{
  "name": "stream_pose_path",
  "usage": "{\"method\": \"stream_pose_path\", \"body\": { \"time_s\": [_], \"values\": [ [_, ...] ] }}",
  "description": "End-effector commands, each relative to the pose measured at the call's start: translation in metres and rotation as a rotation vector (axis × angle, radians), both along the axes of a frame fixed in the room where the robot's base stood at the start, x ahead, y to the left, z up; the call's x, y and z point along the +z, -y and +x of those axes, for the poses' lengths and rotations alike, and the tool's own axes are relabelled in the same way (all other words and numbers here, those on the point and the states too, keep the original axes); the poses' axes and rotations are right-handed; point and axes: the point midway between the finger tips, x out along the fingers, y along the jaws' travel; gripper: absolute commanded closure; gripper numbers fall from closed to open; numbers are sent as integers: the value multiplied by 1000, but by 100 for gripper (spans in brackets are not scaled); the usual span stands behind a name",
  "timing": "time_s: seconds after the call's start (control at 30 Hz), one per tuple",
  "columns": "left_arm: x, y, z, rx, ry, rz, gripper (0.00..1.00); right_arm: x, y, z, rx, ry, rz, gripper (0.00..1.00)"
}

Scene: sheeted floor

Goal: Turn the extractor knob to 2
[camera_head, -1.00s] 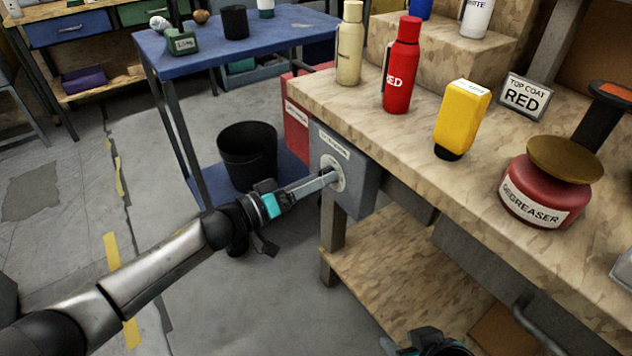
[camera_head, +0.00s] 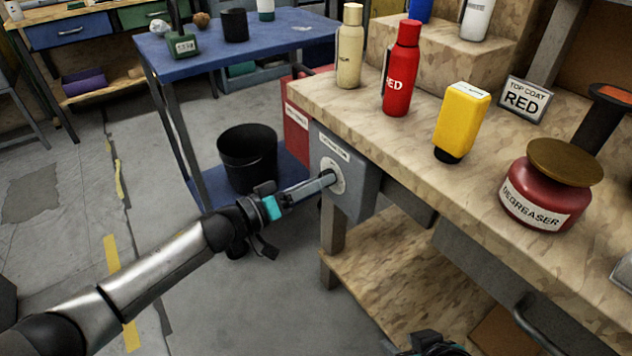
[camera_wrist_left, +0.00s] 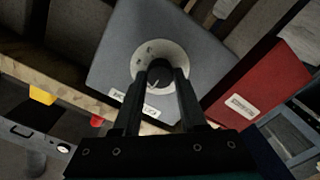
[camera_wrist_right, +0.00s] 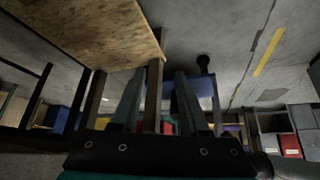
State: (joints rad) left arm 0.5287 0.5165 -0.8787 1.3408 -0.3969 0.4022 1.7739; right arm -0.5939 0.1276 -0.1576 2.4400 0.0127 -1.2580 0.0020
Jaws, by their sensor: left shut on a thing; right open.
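The extractor box (camera_head: 353,186) is a grey box mounted at the left end of the workbench, with a pale round dial on its face. In the left wrist view the dial (camera_wrist_left: 145,51) shows small dark marks around a dark knob (camera_wrist_left: 160,73). My left gripper (camera_head: 327,180) reaches the dial, its fingers (camera_wrist_left: 161,78) shut on the knob from both sides. The fingers hide part of the knob, and I cannot read its setting. My right gripper is low at the bottom of the head view (camera_head: 432,345); its open, empty fingers (camera_wrist_right: 160,85) show in its wrist view.
A red box (camera_head: 298,125) sits beside the grey box. Bottles, a red degreaser jar (camera_head: 545,195) and a sign stand on the bench top (camera_head: 400,128). A blue table (camera_head: 285,35) and black bin (camera_head: 247,157) stand behind; open floor lies left.

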Motion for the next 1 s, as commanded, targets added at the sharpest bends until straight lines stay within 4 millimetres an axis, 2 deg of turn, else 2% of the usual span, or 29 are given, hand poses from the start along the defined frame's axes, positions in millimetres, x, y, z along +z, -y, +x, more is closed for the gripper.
{"method": "stream_pose_path", "body": {
  "time_s": [0.3, 0.57, 1.0],
  "values": [
    [0, 0, 0, -1, 17, 13, 100, 0, 1, -3, -2, -17, -6, 55],
    [1, 0, -1, -1, 117, 86, 100, 9, 19, -20, -35, -138, -54, 55],
    [1, 0, -1, -1, 440, 321, 100, -29, 19, -18, -32, -197, -62, 55]
  ]
}}
